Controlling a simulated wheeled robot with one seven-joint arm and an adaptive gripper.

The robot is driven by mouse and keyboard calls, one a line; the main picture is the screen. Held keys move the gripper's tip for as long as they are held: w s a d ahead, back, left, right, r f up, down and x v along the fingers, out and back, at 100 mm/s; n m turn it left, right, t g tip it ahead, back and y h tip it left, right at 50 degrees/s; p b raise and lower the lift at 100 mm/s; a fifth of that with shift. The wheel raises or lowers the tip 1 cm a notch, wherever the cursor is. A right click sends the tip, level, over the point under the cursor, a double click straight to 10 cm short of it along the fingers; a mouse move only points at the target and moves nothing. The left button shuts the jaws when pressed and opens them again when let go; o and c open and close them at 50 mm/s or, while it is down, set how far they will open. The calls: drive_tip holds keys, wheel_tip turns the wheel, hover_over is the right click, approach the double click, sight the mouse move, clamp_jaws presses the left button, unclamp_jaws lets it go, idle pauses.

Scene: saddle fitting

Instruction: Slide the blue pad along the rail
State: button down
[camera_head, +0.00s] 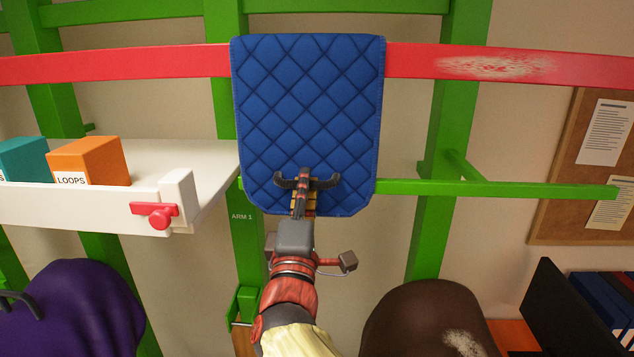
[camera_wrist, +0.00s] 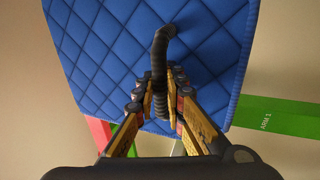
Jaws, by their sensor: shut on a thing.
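The blue quilted pad (camera_head: 308,110) hangs over the red rail (camera_head: 180,65), its front panel draped down in front of it. A dark curved handle (camera_head: 325,183) stands out from the lower part of the pad. My gripper (camera_head: 304,190) is in front of this handle. In the wrist view the pad (camera_wrist: 110,50) fills the upper part, and the fingers of my gripper (camera_wrist: 161,97) are closed around the black handle (camera_wrist: 158,60). The pad's back side is hidden.
A white shelf (camera_head: 80,205) with teal (camera_head: 22,158) and orange (camera_head: 90,160) boxes stands left. A green bar (camera_head: 500,188) runs below the rail. A purple saddle-like shape (camera_head: 80,305) and a brown one (camera_head: 425,320) sit below. The rail right has a worn patch (camera_head: 500,66).

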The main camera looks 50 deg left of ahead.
sight(287, 185)
drive_tip(key=shift+s+a+r+p, duration=0.15)
drive_tip(key=shift+s+a+p, duration=0.35)
drive_tip(key=shift+s+a, duration=0.65)
drive_tip(key=shift+s+d, duration=0.1)
drive_tip(key=c, duration=1.8)
unclamp_jaws()
drive_tip(key=shift+c, duration=0.2)
drive_tip(key=shift+o, duration=0.4)
drive_tip(key=shift+f, duration=0.25)
drive_tip(key=v, duration=0.7)
drive_tip(key=shift+s+d, duration=0.15)
